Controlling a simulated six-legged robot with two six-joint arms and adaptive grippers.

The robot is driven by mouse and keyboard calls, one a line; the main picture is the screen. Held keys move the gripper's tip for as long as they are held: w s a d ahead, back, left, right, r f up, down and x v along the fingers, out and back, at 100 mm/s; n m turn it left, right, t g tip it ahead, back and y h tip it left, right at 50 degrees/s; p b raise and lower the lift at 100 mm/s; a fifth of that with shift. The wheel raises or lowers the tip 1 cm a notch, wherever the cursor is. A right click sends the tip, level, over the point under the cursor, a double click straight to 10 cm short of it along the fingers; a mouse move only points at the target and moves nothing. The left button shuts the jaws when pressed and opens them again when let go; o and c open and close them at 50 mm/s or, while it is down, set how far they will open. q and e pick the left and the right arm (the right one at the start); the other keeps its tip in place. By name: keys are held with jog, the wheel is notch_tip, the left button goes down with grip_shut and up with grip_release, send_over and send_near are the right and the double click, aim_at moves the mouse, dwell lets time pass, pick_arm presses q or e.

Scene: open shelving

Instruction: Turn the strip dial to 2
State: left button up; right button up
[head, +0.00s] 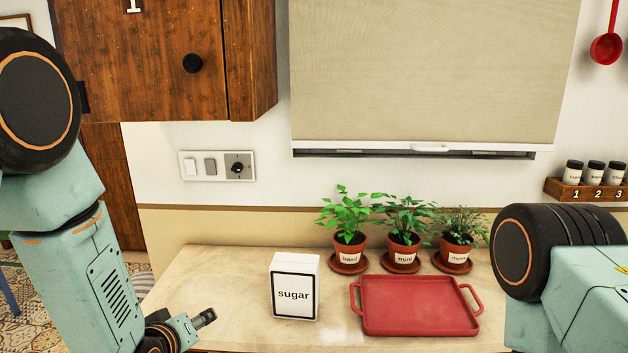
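The strip (217,166) is a pale wall plate below the wooden cabinet, left of the window blind. It carries a white switch (190,166), a grey switch (210,166) and a dark round dial (238,166) at its right end. The dial's setting is too small to read. My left gripper (207,316) is low at the left, over the counter's front-left part, below the strip and well apart from it. Its fingers are seen side-on, so their opening cannot be told. My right arm comes in at the right; its gripper is out of view.
A sugar box (294,287) and a red tray (418,306) stand on the counter (215,274). Potted basil (349,249), mint (404,249) and a third plant (457,249) stand behind the tray. The wooden cabinet (160,60) overhangs above the strip. The wall before the strip is clear.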

pick_arm(q)
jog(key=s+f+m+g+b, duration=0.1)
jog(key=s+f+g, duration=0.3)
jog(key=s+f, duration=0.4)
jog(key=s+f+m+g+b, duration=0.2)
jog(key=s+f, duration=0.7)
jog(key=s, duration=0.6)
jog(key=s+f+m+g+b, duration=0.2)
jog(key=s+f+g, duration=0.3)
jog(key=s+f, duration=0.3)
jog(key=s, duration=0.4)
jog(key=shift+s+a+f+m+g, duration=0.25)
jog(key=shift+a+f+m+g, duration=0.05)
jog(key=shift+f+m, duration=0.1)
